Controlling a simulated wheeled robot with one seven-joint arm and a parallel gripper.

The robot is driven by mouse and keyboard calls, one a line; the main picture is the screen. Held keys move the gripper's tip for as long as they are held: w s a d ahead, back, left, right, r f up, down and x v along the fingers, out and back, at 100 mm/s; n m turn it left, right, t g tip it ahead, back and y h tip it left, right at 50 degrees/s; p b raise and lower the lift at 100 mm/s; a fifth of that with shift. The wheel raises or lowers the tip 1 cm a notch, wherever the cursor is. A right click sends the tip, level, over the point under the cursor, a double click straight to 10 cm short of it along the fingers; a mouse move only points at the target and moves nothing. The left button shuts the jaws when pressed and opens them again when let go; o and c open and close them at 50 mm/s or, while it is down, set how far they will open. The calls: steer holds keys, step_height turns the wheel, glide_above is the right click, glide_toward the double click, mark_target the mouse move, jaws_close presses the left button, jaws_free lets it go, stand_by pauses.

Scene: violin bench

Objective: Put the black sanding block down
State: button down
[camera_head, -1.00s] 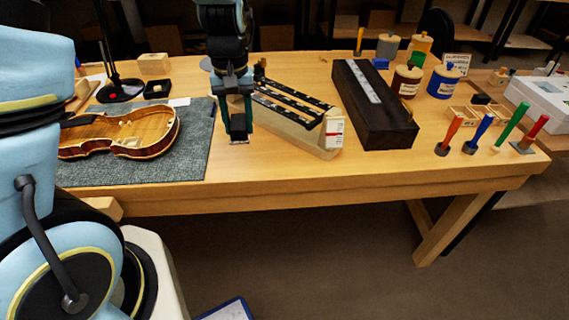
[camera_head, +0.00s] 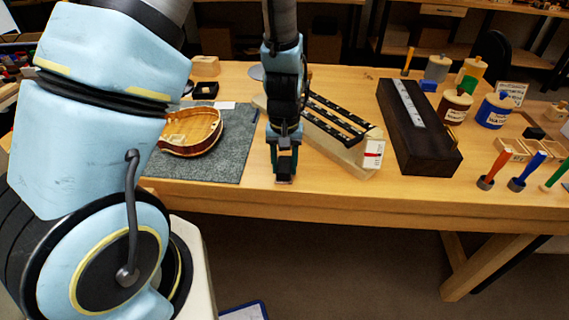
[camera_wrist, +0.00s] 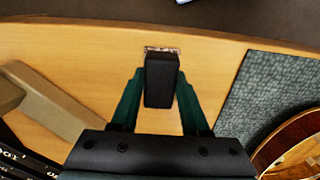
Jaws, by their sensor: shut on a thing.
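The black sanding block (camera_wrist: 161,78) is between the two green fingers of my gripper (camera_wrist: 160,100) in the wrist view. The block has a pale, speckled strip at its far end. In the head view my gripper (camera_head: 284,177) points down over the wooden bench (camera_head: 330,200), near its front edge, between the grey mat and the beige case. It is shut on the block, which is mostly hidden by the fingers there. I cannot tell whether the block touches the bench top.
The grey mat (camera_head: 237,150) with the violin body (camera_head: 190,130) lies left. The beige case with dark strips (camera_head: 350,158) stands close right, then a long dark block (camera_head: 420,140). Jars (camera_head: 496,108) and upright tools (camera_head: 495,170) stand farther right. Bare bench lies along the front.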

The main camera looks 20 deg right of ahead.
mark_target(284, 164)
steer(key=shift+f, duration=0.15)
steer(key=shift+c, duration=2)
jaws_free()
step_height(284, 164, up, 12)
steer(key=a+r+n, duration=0.2)
steer(key=a, duration=1)
steer(key=w+a+r+n+t, duration=0.1)
steer(key=a, duration=1.2)
steer(key=shift+w+a+r+n+t+b, duration=0.15)
steer(key=shift+w+r+n+t+b, duration=0.15)
steer(key=shift+r+n+b, duration=0.15)
